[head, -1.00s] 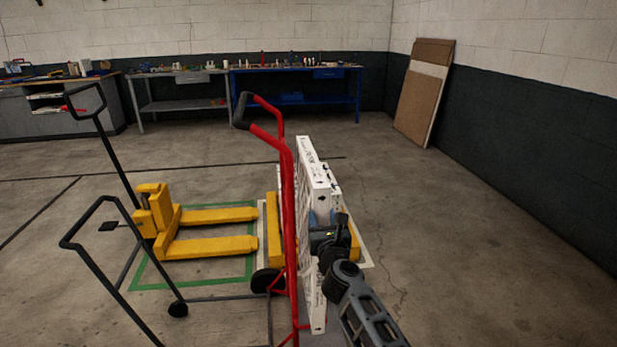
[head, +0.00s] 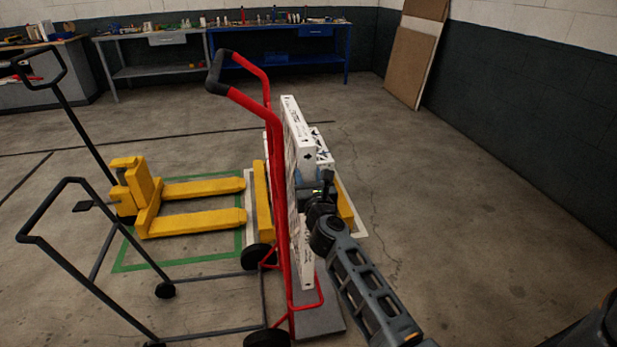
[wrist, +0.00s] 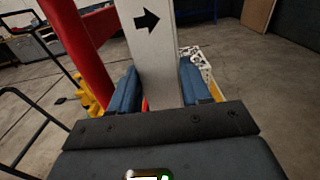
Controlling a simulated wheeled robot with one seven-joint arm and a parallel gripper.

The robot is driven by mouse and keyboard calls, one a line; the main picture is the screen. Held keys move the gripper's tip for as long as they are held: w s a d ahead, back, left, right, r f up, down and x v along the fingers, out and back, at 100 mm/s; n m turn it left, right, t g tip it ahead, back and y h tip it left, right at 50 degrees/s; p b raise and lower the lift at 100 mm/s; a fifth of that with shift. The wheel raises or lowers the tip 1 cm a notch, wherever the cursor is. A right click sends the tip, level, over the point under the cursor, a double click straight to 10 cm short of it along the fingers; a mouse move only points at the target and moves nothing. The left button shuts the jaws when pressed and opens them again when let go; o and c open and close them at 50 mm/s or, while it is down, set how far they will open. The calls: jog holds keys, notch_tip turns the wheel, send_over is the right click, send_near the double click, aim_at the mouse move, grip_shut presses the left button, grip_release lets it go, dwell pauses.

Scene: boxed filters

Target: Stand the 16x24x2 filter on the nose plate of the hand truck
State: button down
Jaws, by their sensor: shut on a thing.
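A tall, thin white filter box (head: 302,130) with black arrow marks stands nearly upright in my gripper (head: 318,190). The gripper is shut on the box's narrow edge. In the wrist view, its blue pads (wrist: 160,78) flank the white edge of the box. The red hand truck (head: 278,170) stands just left of the box, with its rail close against it. The grey nose plate (head: 320,318) lies low at its front. The box's lower end appears above or over the plate; I cannot tell whether they touch.
Another white box (head: 323,150) stands behind, between yellow pieces (head: 345,205). A yellow pallet jack (head: 150,200) and a dark-framed cart (head: 45,240) are at left. Benches (head: 280,55) line the back wall. The floor at right is clear.

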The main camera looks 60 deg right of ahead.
aim_at(308, 265)
notch_tip(308, 265, down, 37)
jog(key=b, duration=3.5)
jog(key=shift+r, duration=0.1)
jog(key=shift+c, duration=2.2)
grip_release()
jog(key=v, duration=0.8)
